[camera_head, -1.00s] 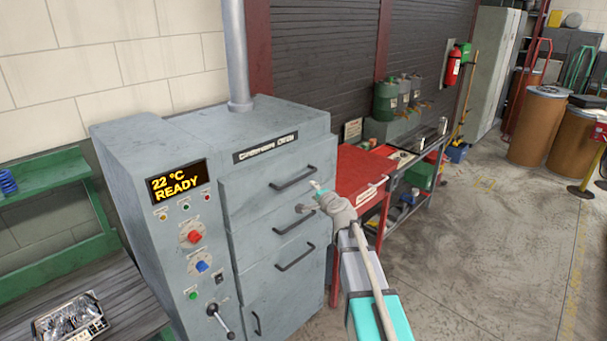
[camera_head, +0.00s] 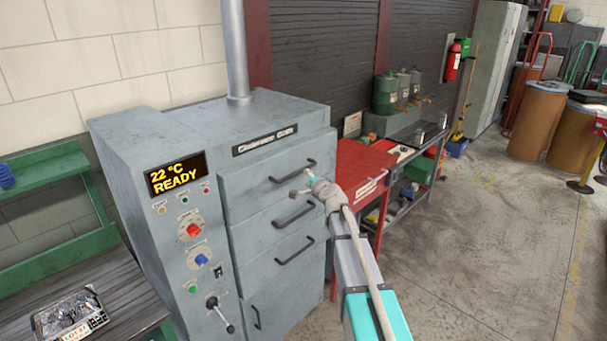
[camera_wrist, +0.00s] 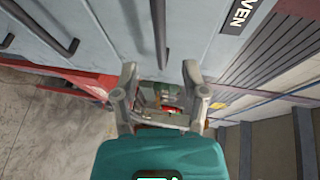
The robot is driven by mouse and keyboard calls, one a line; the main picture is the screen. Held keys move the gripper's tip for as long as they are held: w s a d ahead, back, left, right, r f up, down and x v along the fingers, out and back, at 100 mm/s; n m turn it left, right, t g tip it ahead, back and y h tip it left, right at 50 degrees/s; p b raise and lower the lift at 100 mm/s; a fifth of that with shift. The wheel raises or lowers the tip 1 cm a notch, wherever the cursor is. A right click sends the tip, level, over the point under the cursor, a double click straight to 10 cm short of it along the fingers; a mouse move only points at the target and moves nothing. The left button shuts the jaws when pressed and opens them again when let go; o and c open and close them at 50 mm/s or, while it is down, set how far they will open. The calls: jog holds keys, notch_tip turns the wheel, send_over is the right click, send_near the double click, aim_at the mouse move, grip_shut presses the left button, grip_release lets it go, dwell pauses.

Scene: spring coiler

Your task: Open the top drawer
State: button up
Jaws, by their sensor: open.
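The grey oven cabinet has a top drawer (camera_head: 250,190) that looks closed. Its dark bar handle (camera_head: 285,179) lies under the oven's nameplate. My gripper (camera_head: 302,182) is open at the right end of this handle, one finger above the other. In the wrist view the top drawer's handle (camera_wrist: 160,32) runs down toward the gap between my two grey fingers (camera_wrist: 160,78). The fingers are spread to either side of the handle's line, near its end. I cannot tell whether they touch it.
Lower drawer handles (camera_head: 295,214) sit below. The control panel (camera_head: 190,230) has a lever (camera_head: 220,312) at its base. A red table (camera_head: 362,170) stands close to the oven's right side. Open floor (camera_head: 470,260) lies to the right.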

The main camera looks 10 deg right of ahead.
aim_at(300, 172)
jog(key=b+x, duration=0.1)
jog(key=x, duration=0.7)
jog(key=shift+w, duration=0.4)
jog(key=shift+c, duration=0.3)
jog(key=shift+a, duration=0.1)
grip_shut()
